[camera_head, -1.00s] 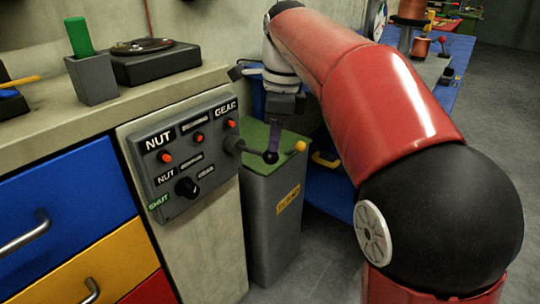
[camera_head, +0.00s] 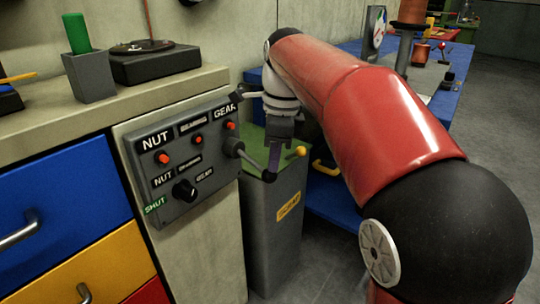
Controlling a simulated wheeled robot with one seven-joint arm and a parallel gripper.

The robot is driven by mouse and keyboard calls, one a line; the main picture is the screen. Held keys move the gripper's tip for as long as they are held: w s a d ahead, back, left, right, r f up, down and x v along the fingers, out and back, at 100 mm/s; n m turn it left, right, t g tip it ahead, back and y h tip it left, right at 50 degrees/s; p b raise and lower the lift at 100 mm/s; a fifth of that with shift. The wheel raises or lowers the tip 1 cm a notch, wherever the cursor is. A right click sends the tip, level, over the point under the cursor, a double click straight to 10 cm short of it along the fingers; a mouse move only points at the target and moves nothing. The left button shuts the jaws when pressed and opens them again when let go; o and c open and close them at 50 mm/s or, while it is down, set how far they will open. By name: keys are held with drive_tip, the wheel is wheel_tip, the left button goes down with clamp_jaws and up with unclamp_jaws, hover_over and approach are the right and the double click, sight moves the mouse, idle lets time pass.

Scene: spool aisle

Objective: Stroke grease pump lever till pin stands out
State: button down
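The grease pump panel (camera_head: 215,183) is a grey box on the cabinet front, with labels reading NUT and GEAR and one between them that is hard to read. Three red pins (camera_head: 164,158) sit below the top labels; how far each stands out is hard to tell. A grey lever (camera_head: 252,163) with a black ball end sticks out from the panel's right side and slopes down.
A black knob (camera_head: 184,190) and a green SHUT label (camera_head: 155,205) are on the panel. A grey bin with a green lid (camera_head: 272,225) stands right of the cabinet. A yellow ball (camera_head: 300,151) shows beside my gripper. A blue bench (camera_head: 455,85) is behind my arm.

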drive_tip(key=d, duration=0.1)
drive_tip(key=d+r+p, duration=0.1)
drive_tip(key=d, duration=0.1)
idle(0.4)
drive_tip(key=shift+r, duration=0.1)
wheel_tip(320, 180, up, 8)
drive_tip(key=p, duration=0.2)
drive_tip(key=shift+d+f, duration=0.2)
drive_tip(key=shift+d, duration=0.2)
idle(1.1)
